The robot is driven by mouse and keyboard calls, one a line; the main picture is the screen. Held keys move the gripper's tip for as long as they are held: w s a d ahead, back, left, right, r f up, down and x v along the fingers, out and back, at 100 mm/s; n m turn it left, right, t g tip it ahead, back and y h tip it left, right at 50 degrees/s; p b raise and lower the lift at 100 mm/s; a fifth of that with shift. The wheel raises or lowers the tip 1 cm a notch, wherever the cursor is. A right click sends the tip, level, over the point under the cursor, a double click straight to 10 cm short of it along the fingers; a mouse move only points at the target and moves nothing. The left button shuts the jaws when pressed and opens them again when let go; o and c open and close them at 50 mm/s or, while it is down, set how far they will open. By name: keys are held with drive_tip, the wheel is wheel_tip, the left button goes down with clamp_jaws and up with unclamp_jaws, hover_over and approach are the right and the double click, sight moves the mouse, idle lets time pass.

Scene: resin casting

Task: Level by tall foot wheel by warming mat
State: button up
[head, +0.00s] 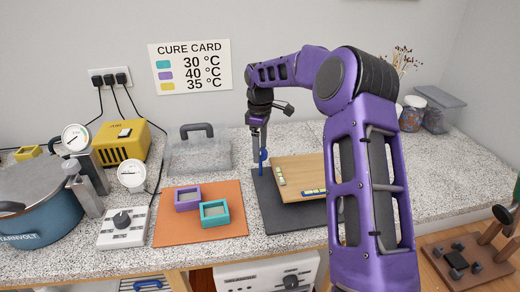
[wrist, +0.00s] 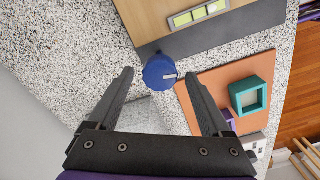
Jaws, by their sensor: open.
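A wooden board (head: 300,169) rests over a dark slab (head: 270,207) in the middle of the counter. A blue foot wheel (head: 262,155) stands upright at the board's back left; from above in the wrist view the wheel (wrist: 160,74) is round with a white mark. The orange warming mat (head: 230,230) lies left of the slab. My gripper (head: 259,146) is open above the wheel, which appears between its fingertips; I see no contact.
Purple (head: 187,198) and teal (head: 215,213) moulds sit on the mat. A white control box (head: 122,228) and blue pot (head: 40,215) stand further left. A clear lidded box (head: 198,155) stands behind the mat. Jars (head: 412,113) are behind my arm.

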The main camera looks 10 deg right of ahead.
drive_tip(key=shift+f, duration=0.15)
clamp_jaws()
idle(0.4)
drive_tip(key=shift+m, duration=0.4)
